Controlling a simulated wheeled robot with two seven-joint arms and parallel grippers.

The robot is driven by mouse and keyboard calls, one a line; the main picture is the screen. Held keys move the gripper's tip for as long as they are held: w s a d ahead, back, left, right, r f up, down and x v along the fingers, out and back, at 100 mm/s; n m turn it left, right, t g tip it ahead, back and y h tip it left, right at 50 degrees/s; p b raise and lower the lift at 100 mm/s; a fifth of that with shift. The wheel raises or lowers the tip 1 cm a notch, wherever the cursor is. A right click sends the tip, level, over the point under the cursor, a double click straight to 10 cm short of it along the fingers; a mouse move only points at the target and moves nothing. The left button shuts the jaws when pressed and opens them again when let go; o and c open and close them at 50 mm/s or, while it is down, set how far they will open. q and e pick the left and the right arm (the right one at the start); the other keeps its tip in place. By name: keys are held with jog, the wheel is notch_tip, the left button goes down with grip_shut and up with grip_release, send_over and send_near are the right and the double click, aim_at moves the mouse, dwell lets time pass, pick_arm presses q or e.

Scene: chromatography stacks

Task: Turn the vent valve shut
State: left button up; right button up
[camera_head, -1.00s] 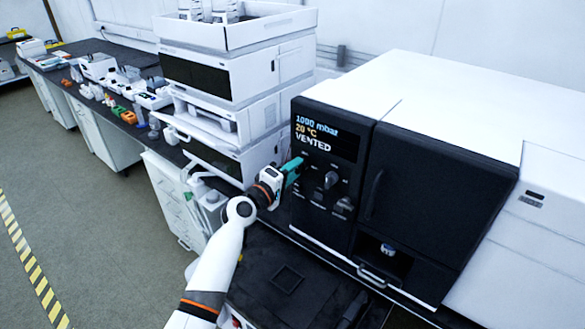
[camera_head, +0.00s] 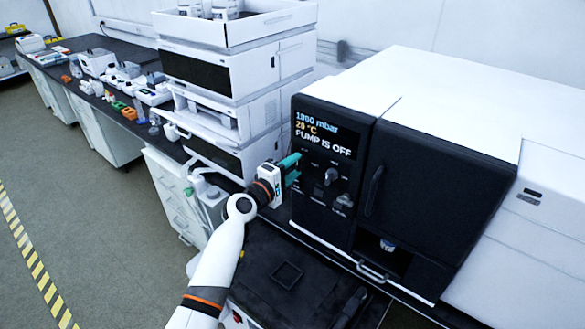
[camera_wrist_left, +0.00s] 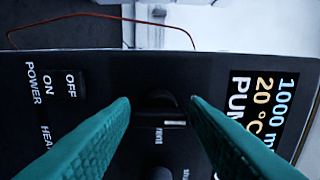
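The dark control panel (camera_head: 318,190) of the oven-like unit carries a display (camera_head: 324,140) reading 1000 mbar, 20 °C and PUMP IS OFF. The vent valve (camera_wrist_left: 160,104) is a dark knob with a pale-edged bar, beside a small label that looks like "VENT". My left gripper (camera_head: 293,166) is at the panel's left side. In the left wrist view its teal fingers (camera_wrist_left: 160,100) are open, one on each side of the knob, with slim gaps showing. Contact with the knob cannot be told. The gripper hides the knob in the head view. My right gripper is not in view.
Another knob (camera_head: 331,175) and a lower control (camera_head: 343,202) sit right of my gripper. A power switch (camera_wrist_left: 68,84) marked OFF and ON is on the panel. A dark door (camera_head: 430,190) is to the right. White stacked modules (camera_head: 235,110) stand close on the left.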

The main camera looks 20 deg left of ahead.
pick_arm(q)
jog(key=shift+o, duration=1.3)
jog(key=b+v, duration=0.1)
jog(key=v, duration=1.1)
jog(key=shift+b, duration=0.3)
